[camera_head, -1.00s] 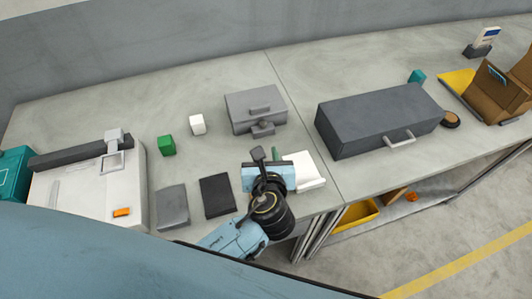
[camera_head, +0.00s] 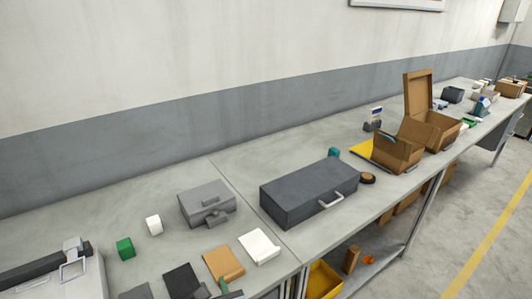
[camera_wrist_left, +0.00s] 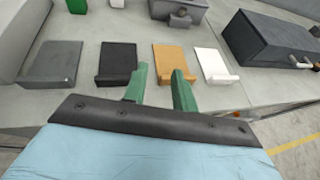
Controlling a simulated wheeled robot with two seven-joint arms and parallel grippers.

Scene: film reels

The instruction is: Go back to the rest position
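My left gripper shows in the left wrist view (camera_wrist_left: 160,85), with two green fingers held apart and nothing between them. It is near the bench's front edge, in front of a black flat case (camera_wrist_left: 118,62) and a tan one (camera_wrist_left: 174,62). In the head view only a bit of my left gripper (camera_head: 226,291) shows at the bottom edge, below the tan case (camera_head: 223,263). My right gripper is in neither view.
On the bench stand a grey box (camera_head: 205,203), a dark long case (camera_head: 308,192), a green cube (camera_head: 125,248), a white cube (camera_head: 154,225) and a white flat case (camera_head: 259,246). Open brown boxes (camera_head: 436,130) stand farther right. Grey floor (camera_head: 460,220) is clear in front.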

